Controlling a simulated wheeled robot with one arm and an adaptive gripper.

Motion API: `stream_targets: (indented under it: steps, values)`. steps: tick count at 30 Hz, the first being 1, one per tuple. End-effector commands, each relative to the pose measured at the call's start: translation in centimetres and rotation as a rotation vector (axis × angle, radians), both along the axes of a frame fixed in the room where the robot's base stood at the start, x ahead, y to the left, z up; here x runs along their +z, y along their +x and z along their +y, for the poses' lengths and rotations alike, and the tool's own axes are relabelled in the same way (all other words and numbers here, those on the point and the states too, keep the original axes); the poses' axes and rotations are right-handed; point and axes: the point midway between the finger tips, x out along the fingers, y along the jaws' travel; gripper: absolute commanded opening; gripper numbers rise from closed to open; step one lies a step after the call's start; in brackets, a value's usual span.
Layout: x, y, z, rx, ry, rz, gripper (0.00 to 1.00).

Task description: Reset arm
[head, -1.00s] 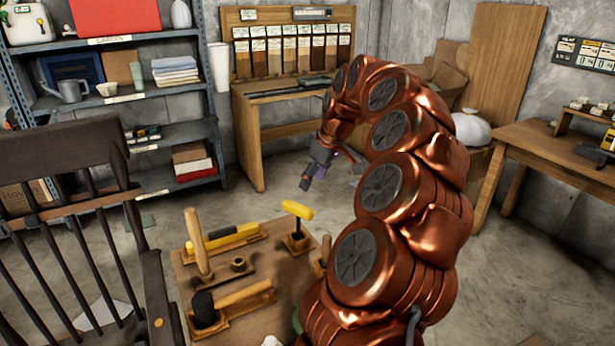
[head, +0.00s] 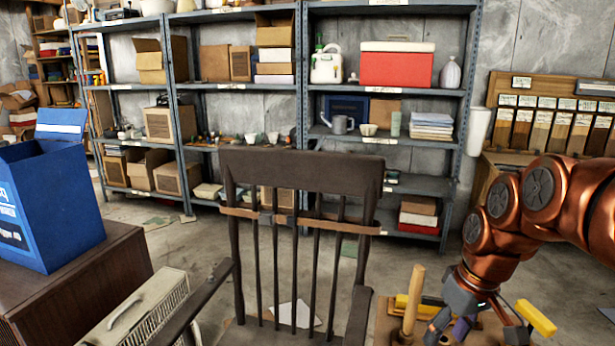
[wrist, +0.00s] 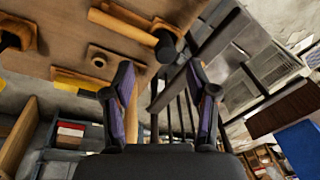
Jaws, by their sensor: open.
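My copper-coloured arm comes in from the right edge of the head view and bends down to my gripper (head: 472,328). The gripper hangs in front of the small tool table at the lower right, with its fingers apart. In the wrist view my gripper (wrist: 162,88) is open, with nothing between its purple-padded fingers. A wooden handle (head: 412,300) stands upright to its left, and a yellow tool head (head: 536,318) is to its right. The wrist view shows the wooden tool board (wrist: 60,58) and a black-headed mallet (wrist: 165,48).
A dark wooden chair (head: 300,165) stands left of my gripper. A blue box (head: 50,205) sits on a brown cabinet (head: 95,285) at the left. Loaded metal shelves (head: 300,90) line the back wall. Some floor is clear before them.

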Motion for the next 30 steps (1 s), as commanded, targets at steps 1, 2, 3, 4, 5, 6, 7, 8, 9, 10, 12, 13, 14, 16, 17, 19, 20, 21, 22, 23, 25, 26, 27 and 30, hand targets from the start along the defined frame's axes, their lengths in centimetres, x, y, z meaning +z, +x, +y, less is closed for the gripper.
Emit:
stream_targets:
  steps: [1, 2, 3, 4, 5, 6, 7, 8, 9, 10, 12, 13, 14, 16, 17, 19, 20, 21, 22, 23, 25, 26, 27, 30]
  values:
    - [-0.8, -1.7, 1.9, 0.005, -0.009, 0.035, 0.58]
    - [-1.1, -2.7, 2.7, -0.002, -0.016, 0.053, 0.58]
    - [-1.7, -4.1, 3.9, -0.010, -0.024, 0.080, 0.58]
    - [-2.2, -5.2, 4.6, -0.018, -0.031, 0.100, 0.58]
    - [-2.6, -6.2, 5.3, -0.028, -0.040, 0.119, 0.58]
    - [-3.3, -7.7, 6.0, -0.041, -0.050, 0.145, 0.58]
    - [-3.7, -8.7, 6.5, -0.051, -0.057, 0.162, 0.58]
    - [-4.0, -9.5, 6.9, -0.064, -0.065, 0.175, 0.58]
    - [-4.5, -10.6, 7.2, -0.078, -0.074, 0.193, 0.58]
    - [-4.9, -11.5, 7.5, -0.089, -0.080, 0.207, 0.58]
    - [-5.6, -13.1, 7.9, -0.111, -0.094, 0.233, 0.58]
    - [-5.8, -13.7, 8.0, -0.122, -0.100, 0.241, 0.58]
    - [-6.0, -14.3, 8.2, -0.132, -0.105, 0.250, 0.58]
    - [-6.6, -15.7, 8.4, -0.153, -0.118, 0.271, 0.58]
    - [-6.8, -16.3, 8.4, -0.162, -0.123, 0.279, 0.58]
    - [-7.3, -17.4, 8.6, -0.183, -0.134, 0.297, 0.58]
    - [-7.5, -18.0, 8.6, -0.192, -0.138, 0.304, 0.58]
    - [-7.8, -18.7, 8.6, -0.206, -0.146, 0.315, 0.58]
    - [-8.0, -19.2, 8.6, -0.215, -0.151, 0.323, 0.58]
    - [-8.2, -19.7, 8.6, -0.224, -0.156, 0.330, 0.58]
    - [-7.3, -20.0, 8.7, -0.233, -0.158, 0.331, 0.58]
    - [-6.9, -20.0, 8.7, -0.234, -0.157, 0.329, 0.58]
    - [-6.4, -19.9, 8.7, -0.233, -0.156, 0.327, 0.58]
    - [-5.2, -19.9, 8.7, -0.232, -0.156, 0.323, 0.58]
